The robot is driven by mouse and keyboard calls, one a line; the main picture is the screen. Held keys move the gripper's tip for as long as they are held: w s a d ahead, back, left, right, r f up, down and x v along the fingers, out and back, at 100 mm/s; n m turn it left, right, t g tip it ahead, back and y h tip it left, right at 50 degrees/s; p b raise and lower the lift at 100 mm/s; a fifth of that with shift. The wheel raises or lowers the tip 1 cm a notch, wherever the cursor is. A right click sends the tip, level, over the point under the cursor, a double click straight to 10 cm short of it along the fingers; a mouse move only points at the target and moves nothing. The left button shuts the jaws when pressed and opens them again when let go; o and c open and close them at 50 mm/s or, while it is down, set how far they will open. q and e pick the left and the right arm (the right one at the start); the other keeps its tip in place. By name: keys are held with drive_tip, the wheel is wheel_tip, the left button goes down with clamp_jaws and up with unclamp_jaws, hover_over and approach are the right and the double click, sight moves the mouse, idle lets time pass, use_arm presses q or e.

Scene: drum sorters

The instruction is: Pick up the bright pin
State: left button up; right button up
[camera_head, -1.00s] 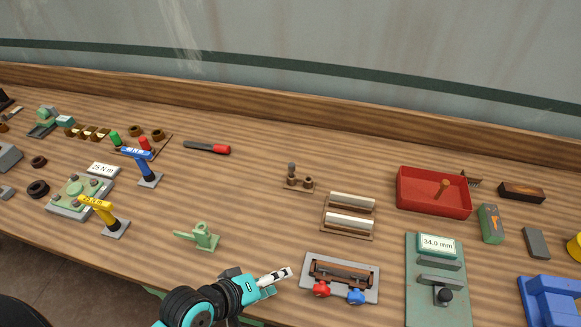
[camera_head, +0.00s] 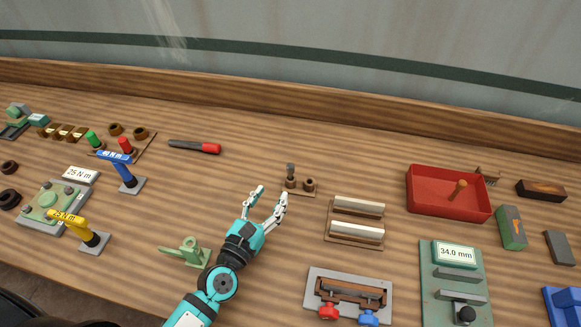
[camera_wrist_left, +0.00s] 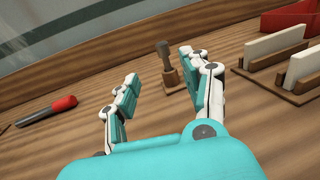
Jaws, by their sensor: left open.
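A small brown stand (camera_head: 299,190) sits on the bench in the middle, with two short brown holders on it. A grey pin (camera_head: 291,169) stands upright in its left holder; it looks like the bright pin, though its finish is hard to judge. In the left wrist view the pin (camera_wrist_left: 163,50) shows beyond the fingers, between the tips but nearer the right one. The right finger hides part of the stand there. My left gripper (camera_head: 272,193) is open and empty, just left of and nearer than the stand, apart from the pin. My right gripper is out of view.
Right of the stand is a rack with two pale bars (camera_head: 357,231). A red tray (camera_head: 448,212) holding an orange-brown peg stands farther right. A red-handled tool (camera_head: 195,147) lies back left. A green fixture (camera_head: 186,252) is beside my left arm. Bench behind the stand is clear.

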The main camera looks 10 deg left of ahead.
sight(290, 173)
use_arm(q)
drive_tip(key=x, duration=0.4)
drive_tip(key=shift+w+d+p, duration=0.1)
drive_tip(key=shift+w+p, duration=0.25)
drive_tip(key=shift+p, duration=0.05)
drive_tip(key=shift+w+d, duration=0.1)
drive_tip(key=shift+w, duration=0.3)
drive_tip(key=x, duration=0.1)
drive_tip(key=p+x, duration=0.1)
drive_tip(key=x, duration=0.2)
drive_tip(key=shift+w+d+f, duration=0.2)
drive_tip(key=shift+d, duration=0.1)
drive_tip(key=shift+w+f, duration=0.1)
drive_tip(key=shift+w, duration=0.2)
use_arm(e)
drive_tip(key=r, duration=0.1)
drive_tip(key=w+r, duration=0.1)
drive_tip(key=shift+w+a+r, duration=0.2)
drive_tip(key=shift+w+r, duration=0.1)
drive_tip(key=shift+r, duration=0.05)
use_arm(q)
drive_tip(key=shift+s, duration=0.1)
drive_tip(key=shift+c, duration=0.2)
clamp_jaws()
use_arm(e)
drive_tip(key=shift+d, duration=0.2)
